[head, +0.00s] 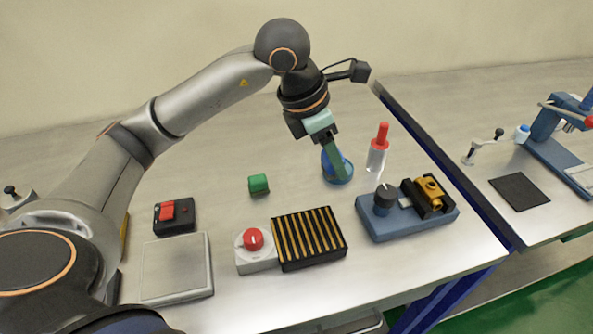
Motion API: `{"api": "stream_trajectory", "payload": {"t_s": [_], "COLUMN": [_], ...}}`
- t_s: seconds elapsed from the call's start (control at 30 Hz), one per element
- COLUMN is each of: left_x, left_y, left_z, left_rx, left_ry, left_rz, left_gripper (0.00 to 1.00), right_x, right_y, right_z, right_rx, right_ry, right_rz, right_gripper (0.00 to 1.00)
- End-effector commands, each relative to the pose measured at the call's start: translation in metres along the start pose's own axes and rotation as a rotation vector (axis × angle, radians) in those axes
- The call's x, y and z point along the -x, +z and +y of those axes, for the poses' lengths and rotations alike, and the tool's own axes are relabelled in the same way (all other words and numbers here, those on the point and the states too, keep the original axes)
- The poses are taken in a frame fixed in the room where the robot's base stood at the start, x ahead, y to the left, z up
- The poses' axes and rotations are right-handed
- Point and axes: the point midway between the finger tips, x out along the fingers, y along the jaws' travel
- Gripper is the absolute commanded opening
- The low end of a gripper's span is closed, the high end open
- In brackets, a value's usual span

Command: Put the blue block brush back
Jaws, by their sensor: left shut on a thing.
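My left gripper (332,148) reaches down from above onto a blue rounded thing, which I take to be the blue block brush (343,161), and is shut on it. The brush is near the back middle of the table and is partly hidden by the fingers. Its lower end is at a blue round rim (341,181); I cannot tell whether it rests there or hangs just above. My right gripper is out of view.
A clear bottle with a red top (379,150) stands close to the right of my gripper. A green block (258,184) lies to the left. In front are a striped black block (309,239), a red-knobbed box (253,249) and a blue fixture (407,216). A table gap runs at right.

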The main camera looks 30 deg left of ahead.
Motion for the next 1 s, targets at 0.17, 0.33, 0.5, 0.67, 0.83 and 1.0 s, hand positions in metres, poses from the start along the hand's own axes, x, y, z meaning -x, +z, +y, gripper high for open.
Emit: {"api": "stream_trajectory", "payload": {"t_s": [0.17,0.33,0.5,0.67,0.83,1.0], "left_x": [-0.012,-0.037,-0.052,-0.060,-0.082,-0.092], "left_y": [-0.023,-0.044,-0.055,-0.061,-0.072,-0.075], "left_z": [0.044,0.072,0.086,0.094,0.097,0.097], "left_rx": [0.009,0.005,0.000,0.001,0.000,-0.002], "left_ry": [0.001,0.000,0.000,0.000,-0.002,0.001], "left_rz": [0.005,0.004,0.000,0.001,0.003,0.000], "left_gripper": [0.02,0.02,0.02,0.02,0.02,0.02], "right_x": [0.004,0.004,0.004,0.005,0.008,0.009], "right_y": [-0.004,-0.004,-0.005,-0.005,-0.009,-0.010], "right_z": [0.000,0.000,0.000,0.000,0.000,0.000], "right_rx": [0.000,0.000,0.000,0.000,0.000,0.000], "right_ry": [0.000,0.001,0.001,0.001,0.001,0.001], "right_rz": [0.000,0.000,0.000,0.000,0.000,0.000], "right_gripper": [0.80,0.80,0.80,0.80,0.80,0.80]}}
